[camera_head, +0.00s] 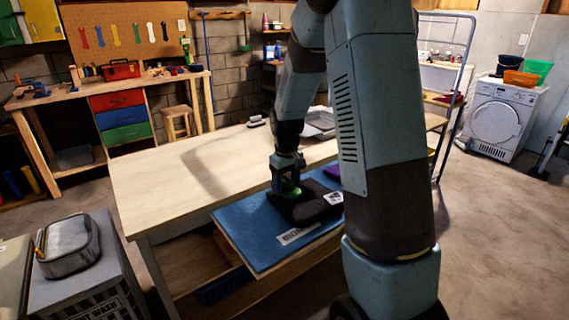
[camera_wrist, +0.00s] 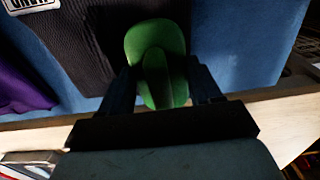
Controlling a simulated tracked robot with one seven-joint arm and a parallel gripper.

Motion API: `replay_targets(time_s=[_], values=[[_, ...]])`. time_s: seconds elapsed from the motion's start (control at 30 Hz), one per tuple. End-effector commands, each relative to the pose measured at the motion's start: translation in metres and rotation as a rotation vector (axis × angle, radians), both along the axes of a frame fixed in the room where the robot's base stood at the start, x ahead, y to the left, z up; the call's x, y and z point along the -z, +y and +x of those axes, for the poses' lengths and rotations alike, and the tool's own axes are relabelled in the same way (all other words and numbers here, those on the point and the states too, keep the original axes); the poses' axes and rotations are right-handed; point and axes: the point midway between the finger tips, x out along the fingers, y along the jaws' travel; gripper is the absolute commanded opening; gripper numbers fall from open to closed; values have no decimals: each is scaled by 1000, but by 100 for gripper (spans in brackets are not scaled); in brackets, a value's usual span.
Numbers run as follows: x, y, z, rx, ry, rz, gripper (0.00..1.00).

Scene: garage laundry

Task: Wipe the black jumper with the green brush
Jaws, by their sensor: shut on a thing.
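The black jumper (camera_head: 309,205) lies folded on a blue mat (camera_head: 262,241) on the wooden table. A white label shows on the jumper's right part. My gripper (camera_head: 287,182) is shut on the green brush (camera_head: 291,189), over the jumper's left part. In the wrist view the green brush (camera_wrist: 156,62) sits between my two fingers, over the dark ribbed cloth of the jumper (camera_wrist: 85,40). I cannot tell whether the brush's underside touches the cloth. My arm hides part of the table and the jumper's right side.
A purple cloth (camera_head: 333,171) lies beside the jumper, partly behind my arm; it also shows in the wrist view (camera_wrist: 22,88). A grey tray (camera_head: 320,122) and a small dark-and-white object (camera_head: 256,122) stand at the table's back. The table's left part (camera_head: 160,185) is clear.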

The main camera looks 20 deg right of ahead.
Motion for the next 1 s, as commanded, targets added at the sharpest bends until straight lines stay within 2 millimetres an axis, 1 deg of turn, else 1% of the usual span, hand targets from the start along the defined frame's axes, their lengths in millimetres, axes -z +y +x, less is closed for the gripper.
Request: replay_targets(time_s=[0.03, 0.1, 0.3, 0.6, 0.8, 1.0], values=[[-14, 1, 2, -2, -8, -1, 35], [-27, 4, 1, -7, -5, 0, 35], [-44, 10, 1, -17, -3, 0, 35], [-71, 12, 1, -19, -3, 0, 35], [-82, 11, 0, -19, -2, 0, 35], [-82, 11, 0, -19, -2, 0, 35]])
